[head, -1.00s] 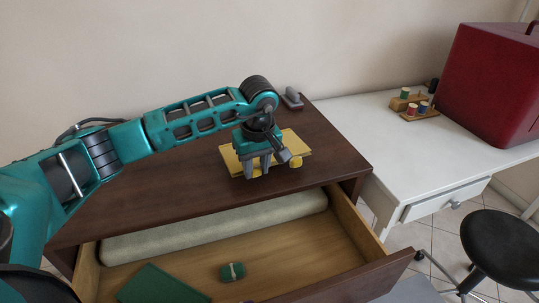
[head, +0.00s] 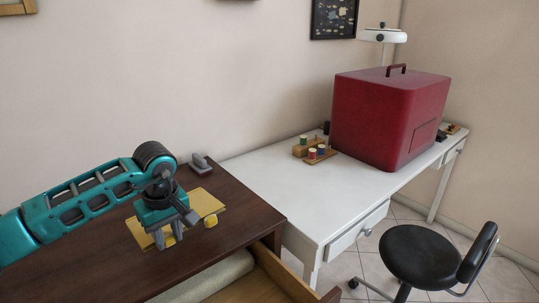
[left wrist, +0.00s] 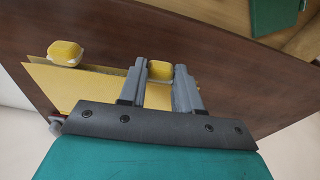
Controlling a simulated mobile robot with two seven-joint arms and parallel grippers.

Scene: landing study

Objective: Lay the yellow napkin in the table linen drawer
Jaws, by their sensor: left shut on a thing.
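The yellow napkin (head: 207,203) lies flat on the dark brown cabinet top, with small yellow lumps at its edge. It also shows in the left wrist view (left wrist: 85,88). My left gripper (head: 169,240) is low over the napkin's near edge. In the left wrist view my left gripper (left wrist: 160,72) has one yellow lump between its fingertips and is shut on it; a second lump is free at the left. The table linen drawer (head: 272,272) is open below the cabinet top, mostly cut off by the picture's lower edge. My right gripper is not in view.
A pale rolled cloth (head: 215,277) and a green cloth (left wrist: 275,15) lie in the drawer. A grey object (head: 200,162) stands at the cabinet's back corner. A white desk (head: 290,195) holds thread spools (head: 314,150) and a red case (head: 385,118). A black stool (head: 420,255) stands at right.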

